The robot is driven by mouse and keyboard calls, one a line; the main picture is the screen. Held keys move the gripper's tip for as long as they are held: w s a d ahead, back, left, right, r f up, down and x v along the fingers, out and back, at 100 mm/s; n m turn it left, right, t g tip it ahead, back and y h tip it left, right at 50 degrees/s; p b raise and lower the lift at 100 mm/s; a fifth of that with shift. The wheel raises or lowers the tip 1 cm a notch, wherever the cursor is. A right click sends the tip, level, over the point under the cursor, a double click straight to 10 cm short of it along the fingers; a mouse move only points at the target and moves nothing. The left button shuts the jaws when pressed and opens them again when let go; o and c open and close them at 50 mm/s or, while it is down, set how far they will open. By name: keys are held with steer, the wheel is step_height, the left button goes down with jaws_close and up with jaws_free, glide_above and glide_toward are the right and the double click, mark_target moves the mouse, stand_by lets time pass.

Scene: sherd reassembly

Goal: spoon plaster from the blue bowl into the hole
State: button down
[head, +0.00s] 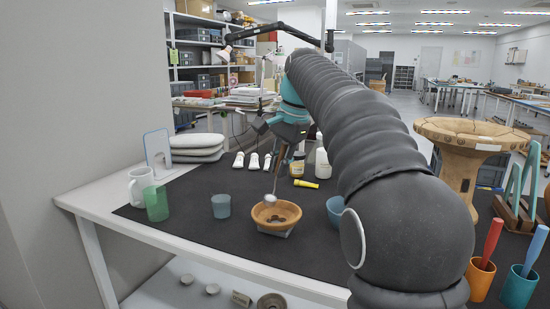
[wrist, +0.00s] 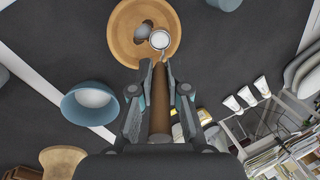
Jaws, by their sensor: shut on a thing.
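My gripper (wrist: 160,68) is shut on a spoon with a brown handle (wrist: 160,112), its head pointing down. The pale round spoon head (wrist: 159,40) is over the inside of an orange-brown bowl (wrist: 122,38); I cannot tell whether it touches. The head looks whitish, so plaster may be in it. A dark grey patch, seemingly the hole (wrist: 143,29), shows in that bowl beside the spoon head. In the head view the orange bowl (head: 288,212) sits on a small pale support. The blue bowl (wrist: 72,108) holds white plaster (wrist: 92,97); in the head view it (head: 335,207) is partly hidden by my arm.
A yellow torch (head: 306,184), a jar (head: 297,168) and a white bottle (head: 322,164) are behind. The mat's front left is clear.

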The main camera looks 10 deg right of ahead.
steer(key=s+d+f+t+y+b, duration=0.4)
steer(key=y+b, duration=0.5)
steer(key=b, duration=0.5)
steer(key=shift+s+d+f+t+y+b, duration=0.35)
steer(key=shift+d+f+t, duration=0.85)
steer(key=shift+f+t, duration=0.4)
